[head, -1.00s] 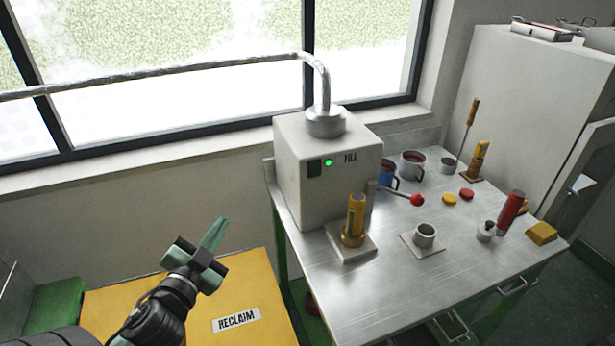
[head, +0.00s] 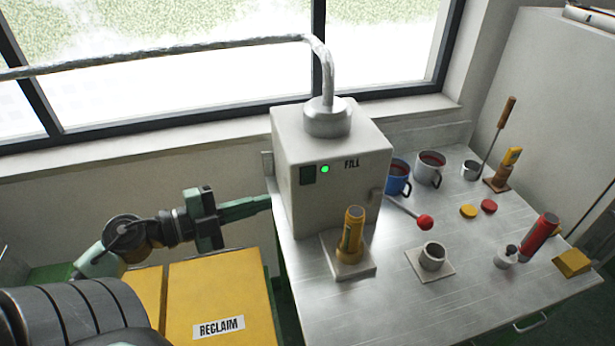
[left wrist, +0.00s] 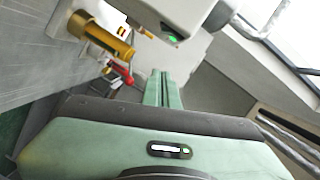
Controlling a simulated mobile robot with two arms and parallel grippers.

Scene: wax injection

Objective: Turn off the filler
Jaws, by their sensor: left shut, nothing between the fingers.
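The filler (head: 335,180) is a pale box on the metal table, marked FILL, with a pipe entering its top. Its front has a dark switch (head: 307,175) beside a lit green light (head: 325,169). A lever with a red knob (head: 425,222) sticks out at its right side. My left gripper (head: 268,202) is shut and empty, just left of the filler's lower left edge, pointing at it; whether it touches cannot be told. In the left wrist view the filler (left wrist: 180,12) is above the shut fingers (left wrist: 158,88). My right gripper is not in view.
A yellow cylinder (head: 352,232) stands on a plate before the filler. A small metal cup (head: 432,257), mugs (head: 429,167) and a red cylinder (head: 540,237) are on the table (head: 465,290). A yellow RECLAIM bin (head: 215,285) is at lower left.

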